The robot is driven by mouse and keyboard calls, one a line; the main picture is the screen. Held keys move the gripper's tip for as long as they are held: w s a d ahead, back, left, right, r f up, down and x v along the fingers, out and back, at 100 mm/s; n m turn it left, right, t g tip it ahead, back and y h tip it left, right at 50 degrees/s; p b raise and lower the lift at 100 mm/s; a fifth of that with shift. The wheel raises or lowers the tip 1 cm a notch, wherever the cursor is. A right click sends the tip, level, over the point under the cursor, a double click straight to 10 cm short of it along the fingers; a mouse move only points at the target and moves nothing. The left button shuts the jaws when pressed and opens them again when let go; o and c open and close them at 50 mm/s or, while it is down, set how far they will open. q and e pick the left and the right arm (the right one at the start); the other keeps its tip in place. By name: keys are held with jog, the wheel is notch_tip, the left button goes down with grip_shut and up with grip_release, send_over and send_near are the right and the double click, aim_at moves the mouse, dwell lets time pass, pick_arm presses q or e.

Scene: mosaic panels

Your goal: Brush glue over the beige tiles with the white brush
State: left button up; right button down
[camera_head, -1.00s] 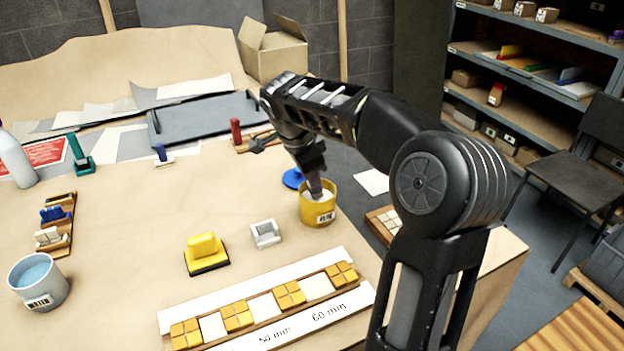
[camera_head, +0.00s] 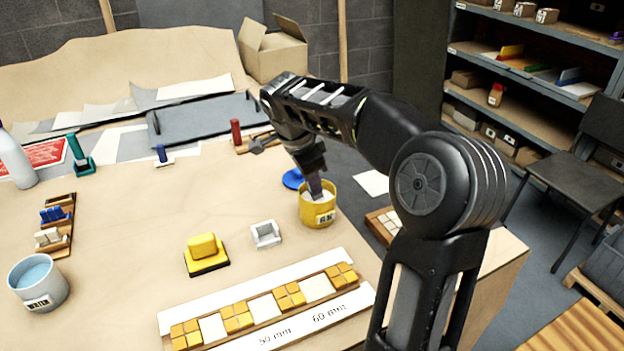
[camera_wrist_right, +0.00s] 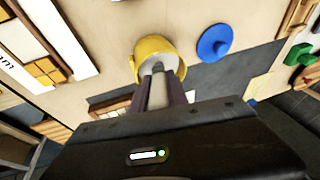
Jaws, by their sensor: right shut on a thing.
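My right gripper (camera_head: 314,178) points down into the yellow pot (camera_head: 318,211). It is shut on the white brush (camera_wrist_right: 158,92), whose pale handle shows between the fingers in the right wrist view. The brush's lower end is inside the pot, over pale contents, and its bristles are hidden. A panel strip (camera_head: 262,327) lies at the front of the table, with orange-yellow tile blocks (camera_head: 237,318) and pale squares (camera_head: 265,307) alternating along it. Cream tiles (camera_head: 391,221) sit in a wooden tray right of the pot, partly behind my arm. My left gripper is not in view.
A blue lid (camera_head: 292,179) lies behind the pot. A white-grey holder (camera_head: 265,234) and a yellow block on a dark base (camera_head: 206,255) stand between pot and strip. A cup of blue liquid (camera_head: 38,283) stands at left.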

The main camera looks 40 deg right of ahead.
jog(key=shift+r+p, duration=2.05)
jog(key=shift+r, duration=1.4)
